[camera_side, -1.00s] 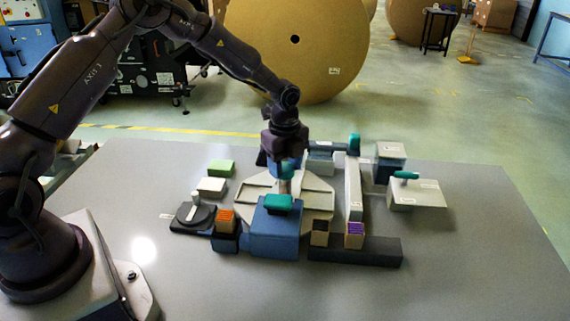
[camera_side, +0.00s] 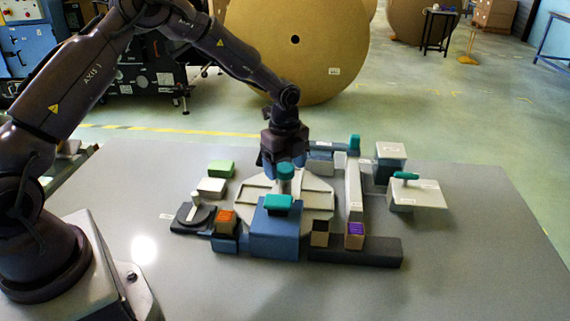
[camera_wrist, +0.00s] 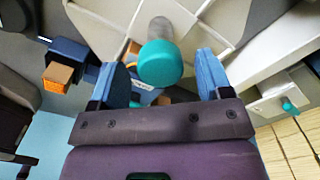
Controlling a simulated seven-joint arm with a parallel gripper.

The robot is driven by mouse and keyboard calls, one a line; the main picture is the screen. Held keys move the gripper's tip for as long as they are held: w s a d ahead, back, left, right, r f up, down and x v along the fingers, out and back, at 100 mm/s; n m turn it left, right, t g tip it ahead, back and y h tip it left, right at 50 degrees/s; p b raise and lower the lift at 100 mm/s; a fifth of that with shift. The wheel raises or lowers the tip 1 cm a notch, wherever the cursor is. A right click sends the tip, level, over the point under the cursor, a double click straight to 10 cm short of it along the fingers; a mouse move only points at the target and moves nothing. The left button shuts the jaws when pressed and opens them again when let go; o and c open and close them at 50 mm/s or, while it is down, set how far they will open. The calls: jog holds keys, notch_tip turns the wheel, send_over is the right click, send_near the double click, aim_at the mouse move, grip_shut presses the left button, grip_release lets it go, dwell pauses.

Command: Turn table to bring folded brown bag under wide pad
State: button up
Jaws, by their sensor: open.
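The pale round turntable (camera_side: 312,201) with raised dividers sits mid-table, and part of it shows in the wrist view (camera_wrist: 200,12). A grey post with a teal knob (camera_side: 285,170) stands up from it. My gripper (camera_side: 284,168) is directly over the turntable, pointing down. In the wrist view the teal knob (camera_wrist: 160,64) appears between my two open blue fingers, with gaps on both sides. A blue block with a teal handle (camera_side: 277,203) stands at the turntable's front edge and hides part of it. I cannot clearly identify the folded brown bag or the wide pad.
An orange-topped block (camera_side: 225,217) and black dial (camera_side: 195,215) are left. A purple-topped box (camera_side: 355,232) stands on a dark bar, below a long pale beam (camera_side: 354,190). A grey box with teal handle (camera_side: 416,193) is right. The table front is clear.

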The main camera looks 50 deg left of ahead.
notch_tip(320, 180, up, 13)
dwell(0.4)
jog(key=s+d+r+n+t, duration=0.1)
jog(key=s+r+n, duration=0.3)
jog(key=s, duration=0.5)
jog(key=s+d+r+n+t, duration=0.2)
jog(key=s+r+n, duration=0.2)
jog(key=s+n, duration=0.4)
jog(key=s+d+r+n+t, duration=0.2)
jog(key=s+r+n, duration=0.2)
jog(key=s, duration=0.6)
jog(key=shift+s+n+t, duration=0.3)
jog(key=shift+s+n, duration=0.1)
jog(key=shift+n, duration=0.8)
